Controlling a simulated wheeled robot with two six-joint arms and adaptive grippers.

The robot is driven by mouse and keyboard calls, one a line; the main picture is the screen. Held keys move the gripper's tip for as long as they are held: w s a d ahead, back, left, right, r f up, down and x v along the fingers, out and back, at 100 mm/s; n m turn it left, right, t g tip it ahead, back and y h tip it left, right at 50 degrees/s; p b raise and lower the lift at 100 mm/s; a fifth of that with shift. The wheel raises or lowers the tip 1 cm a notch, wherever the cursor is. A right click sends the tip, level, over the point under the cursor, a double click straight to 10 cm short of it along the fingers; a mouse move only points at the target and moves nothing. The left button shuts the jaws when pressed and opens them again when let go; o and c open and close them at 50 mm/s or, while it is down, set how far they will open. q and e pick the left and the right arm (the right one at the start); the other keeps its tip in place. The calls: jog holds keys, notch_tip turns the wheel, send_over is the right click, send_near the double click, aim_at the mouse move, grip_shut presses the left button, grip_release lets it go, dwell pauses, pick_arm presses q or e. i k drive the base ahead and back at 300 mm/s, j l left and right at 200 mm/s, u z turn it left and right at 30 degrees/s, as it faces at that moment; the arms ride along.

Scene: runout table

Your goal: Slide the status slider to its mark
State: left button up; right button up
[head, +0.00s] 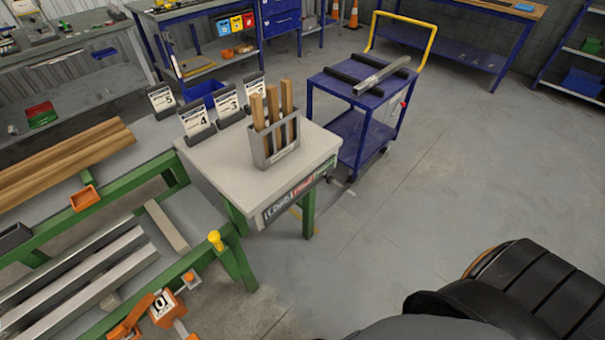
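A grey-topped table (225,165) with green legs stands at the centre. On its front edge is a dark status strip (283,203) with a white-lettered section at the left, a red section in the middle and a green section toward the right. The slider itself and its mark are too small to tell apart on this strip. Neither gripper shows. A dark, ribbed part at the lower right seems to be mine, and no fingertips are visible on it.
A grey holder with upright wooden bars (270,122) stands on the table, with numbered card stands (196,121) behind. A blue cart (362,98) stands behind right. A green rack with metal bars (95,270) is at left. Floor at right is clear.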

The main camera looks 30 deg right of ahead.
aim_at(330, 179)
jog(key=l+u, duration=0.15)
jog(key=l, duration=0.45)
jog(key=l+u, duration=0.2)
jog(key=l, duration=0.45)
jog(key=l+u, duration=0.15)
jog(key=l, duration=0.45)
jog(key=k+l+u, duration=0.2)
jog(key=l, duration=0.4)
jog(key=i, duration=0.05)
